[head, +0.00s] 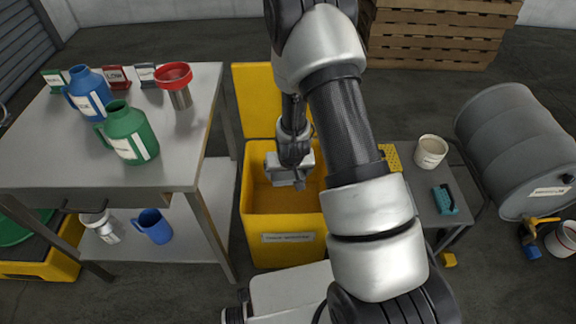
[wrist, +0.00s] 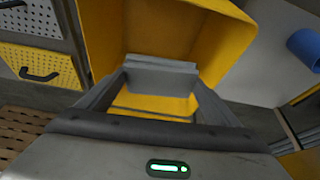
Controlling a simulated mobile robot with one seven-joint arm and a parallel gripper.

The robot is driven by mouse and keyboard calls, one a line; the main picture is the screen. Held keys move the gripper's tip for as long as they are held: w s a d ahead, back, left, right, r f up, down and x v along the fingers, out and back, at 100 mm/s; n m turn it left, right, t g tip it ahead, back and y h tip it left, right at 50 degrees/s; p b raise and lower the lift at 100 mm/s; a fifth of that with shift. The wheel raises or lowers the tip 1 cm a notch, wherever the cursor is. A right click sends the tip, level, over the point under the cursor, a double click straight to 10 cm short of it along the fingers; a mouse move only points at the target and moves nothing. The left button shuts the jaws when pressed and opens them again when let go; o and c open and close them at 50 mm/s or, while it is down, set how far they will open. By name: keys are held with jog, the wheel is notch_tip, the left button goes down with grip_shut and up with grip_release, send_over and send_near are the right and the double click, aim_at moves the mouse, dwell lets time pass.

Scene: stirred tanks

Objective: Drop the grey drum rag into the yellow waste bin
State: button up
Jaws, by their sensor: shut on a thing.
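The yellow waste bin (head: 285,222) stands open in the middle of the head view, with its lid (head: 257,95) raised at the back and a label on its front. My gripper (head: 287,180) points down in the bin's opening, inside its rim. In the wrist view my gripper (wrist: 160,92) is shut on the grey drum rag (wrist: 161,75), a folded grey piece between the two fingers. Yellow bin walls (wrist: 150,30) show around and beneath it. In the head view the gripper and arm hide part of the rag and the bin's right side.
A grey table (head: 180,175) on the left holds a blue jug (head: 88,92), a green jug (head: 127,133) and a red funnel (head: 175,82). On the right are a low table with a pale tub (head: 431,151) and a grey drum (head: 515,140). Wooden pallets (head: 440,35) stand behind.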

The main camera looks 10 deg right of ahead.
notch_tip(320, 180, down, 6)
jog(key=b, duration=0.3)
jog(key=shift+r, duration=0.2)
jog(key=shift+f, duration=2.75)
jog(key=o, duration=0.9)
jog(key=p+v, duration=0.5)
jog(key=v, duration=1.2)
jog(key=shift+s+r, duration=0.1)
jog(key=shift+r, duration=0.05)
